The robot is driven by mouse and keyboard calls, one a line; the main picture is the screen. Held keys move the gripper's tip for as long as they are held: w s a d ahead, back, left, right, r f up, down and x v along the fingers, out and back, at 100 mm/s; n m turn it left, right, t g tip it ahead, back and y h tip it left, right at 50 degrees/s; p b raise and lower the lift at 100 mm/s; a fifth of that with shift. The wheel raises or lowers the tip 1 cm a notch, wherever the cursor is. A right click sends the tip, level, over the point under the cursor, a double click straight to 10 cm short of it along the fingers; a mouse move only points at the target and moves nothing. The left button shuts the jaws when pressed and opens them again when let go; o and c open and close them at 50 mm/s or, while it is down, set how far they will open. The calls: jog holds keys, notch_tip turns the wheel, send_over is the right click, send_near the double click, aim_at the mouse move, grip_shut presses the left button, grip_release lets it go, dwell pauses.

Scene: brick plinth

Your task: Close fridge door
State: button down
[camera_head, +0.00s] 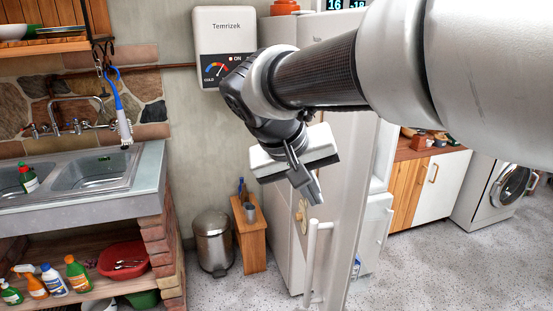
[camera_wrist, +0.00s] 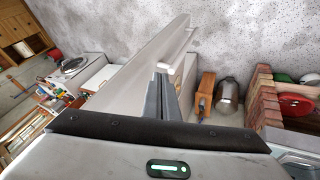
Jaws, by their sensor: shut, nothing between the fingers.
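The white fridge door (camera_head: 345,205) stands open in the head view, swung out from the fridge, with its edge towards me. Its pale bar handle (camera_head: 312,262) is on the left side of the door. The fridge body (camera_head: 374,228) shows to the right behind the door, partly hidden by my arm. My gripper (camera_head: 314,197) is shut and empty, tilted down just above the handle. In the wrist view my gripper (camera_wrist: 161,90) overlaps the long pale door (camera_wrist: 130,72), with the handle close by. I cannot tell whether it touches the door.
A metal bin (camera_head: 213,242) and a small wooden stand (camera_head: 250,238) are left of the fridge. A sink counter (camera_head: 90,200) on brick is at the left. A washing machine (camera_head: 492,190) stands at the right. The speckled floor (camera_head: 440,270) is clear at front right.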

jog(key=w+a+f, duration=0.1)
jog(key=w+a, duration=0.2)
jog(key=h, duration=0.1)
send_near(336, 214)
jog(key=a+x, duration=0.1)
jog(key=x, duration=0.3)
jog(key=shift+w+d+f+t+b, duration=0.15)
jog(key=shift+d+f+t+b, duration=0.2)
jog(key=shift+d, duration=0.25)
